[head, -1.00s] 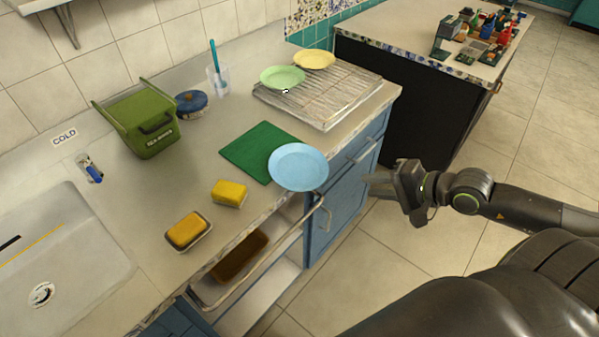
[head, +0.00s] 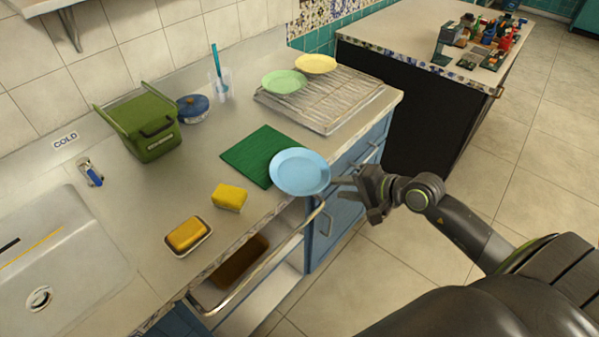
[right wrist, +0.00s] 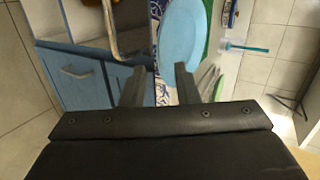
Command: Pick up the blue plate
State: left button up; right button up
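The light blue plate (head: 300,172) lies at the front edge of the counter, partly over a green mat (head: 250,152). My right gripper (head: 338,188) is just right of the plate's rim in the head view, with its fingers pointing at it. In the right wrist view the two fingers (right wrist: 159,70) are apart with nothing seen held between them. The blue plate (right wrist: 181,40) is ahead of them there, and the right finger overlaps its near edge in the picture. I cannot tell whether they touch. My left gripper is not in view.
A drawer (head: 262,262) stands open below the counter, left of the gripper. A wire rack (head: 335,105) with a green plate (head: 284,81) and a yellow plate (head: 316,63) is behind. Two sponges (head: 229,197) (head: 187,235) sit left. Floor right of the counter is clear.

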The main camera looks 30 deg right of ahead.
aim_at(323, 186)
jog(key=shift+p+x, duration=0.75)
jog(key=shift+x, duration=1.8)
jog(key=shift+d+f, duration=0.1)
jog(key=shift+d, duration=0.1)
grip_shut()
